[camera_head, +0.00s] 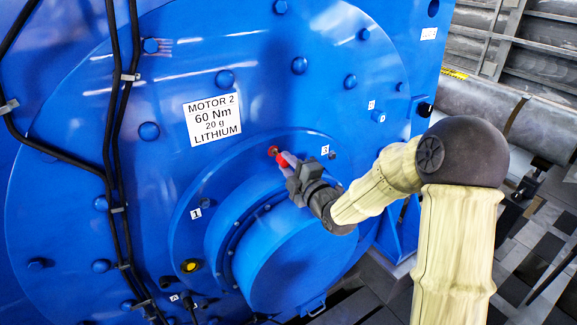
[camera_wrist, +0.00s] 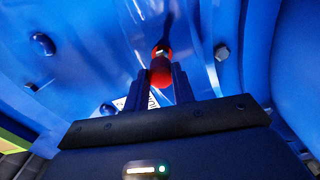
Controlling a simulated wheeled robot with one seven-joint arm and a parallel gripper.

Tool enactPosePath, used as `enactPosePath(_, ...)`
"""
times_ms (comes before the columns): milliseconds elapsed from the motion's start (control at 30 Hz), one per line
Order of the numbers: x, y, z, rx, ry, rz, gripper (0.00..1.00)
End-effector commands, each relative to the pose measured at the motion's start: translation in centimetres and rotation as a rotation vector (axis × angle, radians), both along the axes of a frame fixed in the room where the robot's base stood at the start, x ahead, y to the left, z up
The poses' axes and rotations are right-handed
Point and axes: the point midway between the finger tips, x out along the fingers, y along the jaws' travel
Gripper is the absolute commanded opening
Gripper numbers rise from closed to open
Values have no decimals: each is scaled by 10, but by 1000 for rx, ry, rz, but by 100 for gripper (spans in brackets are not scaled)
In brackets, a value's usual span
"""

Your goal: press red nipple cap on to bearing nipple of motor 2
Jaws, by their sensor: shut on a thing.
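Motor 2 (camera_head: 150,200) is the big blue machine with the white "MOTOR 2 60 Nm 20 g LITHIUM" label (camera_head: 213,118). My gripper (camera_head: 287,161) is at the upper part of its bearing ring, left of the "3" mark. It is shut on the red nipple cap (camera_head: 282,159), which also shows between the fingers in the wrist view (camera_wrist: 160,73). The bearing nipple (camera_head: 273,150), with a reddish part and a metal tip, is just beyond the cap and also shows in the wrist view (camera_wrist: 161,50). I cannot tell whether cap and nipple touch.
The round blue bearing housing (camera_head: 300,255) bulges out just below my gripper. Bolt heads (camera_head: 225,79) stand out from the motor face. Black cables (camera_head: 115,150) run down the left. A yellow-ringed fitting (camera_head: 190,266) is at the lower left. Grey pipes are at the right.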

Motion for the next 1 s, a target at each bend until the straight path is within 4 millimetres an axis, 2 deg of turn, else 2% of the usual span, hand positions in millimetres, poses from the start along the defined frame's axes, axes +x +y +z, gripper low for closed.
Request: enactPosePath(1000,14,9,-1,0,0,-1,4)
